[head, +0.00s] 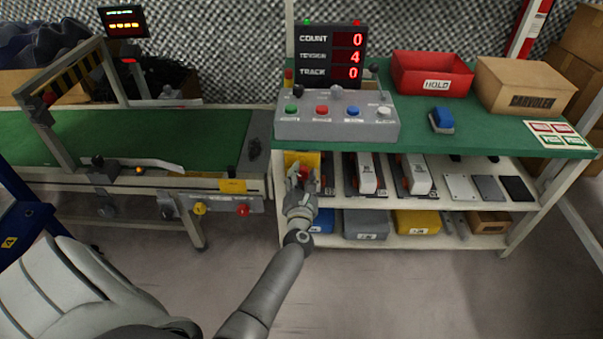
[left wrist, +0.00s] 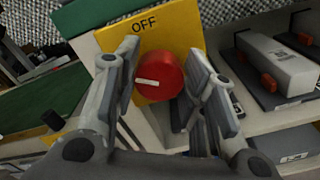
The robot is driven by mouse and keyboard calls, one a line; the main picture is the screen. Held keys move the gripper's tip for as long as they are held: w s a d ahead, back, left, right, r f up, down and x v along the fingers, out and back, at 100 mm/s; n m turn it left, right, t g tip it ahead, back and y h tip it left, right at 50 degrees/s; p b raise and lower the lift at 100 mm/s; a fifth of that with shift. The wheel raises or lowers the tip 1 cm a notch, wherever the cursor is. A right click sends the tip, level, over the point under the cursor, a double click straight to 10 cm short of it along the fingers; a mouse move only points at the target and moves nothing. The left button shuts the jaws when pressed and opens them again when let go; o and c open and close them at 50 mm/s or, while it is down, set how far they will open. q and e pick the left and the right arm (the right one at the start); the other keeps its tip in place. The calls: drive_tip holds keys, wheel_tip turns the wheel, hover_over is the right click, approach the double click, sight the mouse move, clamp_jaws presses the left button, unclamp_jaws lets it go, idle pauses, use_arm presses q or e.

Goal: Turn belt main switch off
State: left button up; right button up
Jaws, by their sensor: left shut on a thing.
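The belt main switch is a round red knob (left wrist: 160,78) with a white pointer line, on a yellow plate (left wrist: 180,32) marked OFF along its upper part. In the left wrist view the pointer line points left, not at the word OFF. My left gripper (left wrist: 163,62) has one finger on each side of the knob and is shut on it. In the head view the left gripper (head: 301,186) is at the front left end of the green-topped bench, at the yellow plate (head: 291,160), and mostly hides the knob. My right gripper is not in view.
A grey button box (head: 338,131) and a COUNT/TENSION/TRACK display (head: 331,55) stand on the bench (head: 480,137). A red HOLD bin (head: 430,75) and a cardboard box (head: 530,86) are behind. Shelves with tools lie below. A green conveyor belt (head: 190,135) is at left.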

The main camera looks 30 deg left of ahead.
use_arm(q)
drive_tip(key=m+p, duration=0.1)
drive_tip(key=m, duration=0.3)
drive_tip(key=shift+d+m+p, duration=0.1)
drive_tip(key=shift+m+p, duration=0.3)
drive_tip(key=m+p, duration=0.1)
drive_tip(key=m, duration=0.3)
drive_tip(key=shift+p, duration=0.35)
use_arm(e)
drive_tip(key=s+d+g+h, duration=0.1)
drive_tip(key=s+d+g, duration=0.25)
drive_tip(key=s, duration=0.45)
use_arm(q)
drive_tip(key=shift+f+m+p, duration=0.2)
drive_tip(key=shift+m+p, duration=0.3)
drive_tip(key=shift+m, duration=1.1)
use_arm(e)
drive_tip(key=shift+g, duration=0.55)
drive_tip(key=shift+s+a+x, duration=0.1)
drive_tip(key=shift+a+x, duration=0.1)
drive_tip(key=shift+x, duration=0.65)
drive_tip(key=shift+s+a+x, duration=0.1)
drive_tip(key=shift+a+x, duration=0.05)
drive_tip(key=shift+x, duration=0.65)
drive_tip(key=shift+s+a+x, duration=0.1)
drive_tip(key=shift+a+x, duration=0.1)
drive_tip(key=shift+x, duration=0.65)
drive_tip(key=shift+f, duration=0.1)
use_arm(q)
drive_tip(key=o, duration=1)
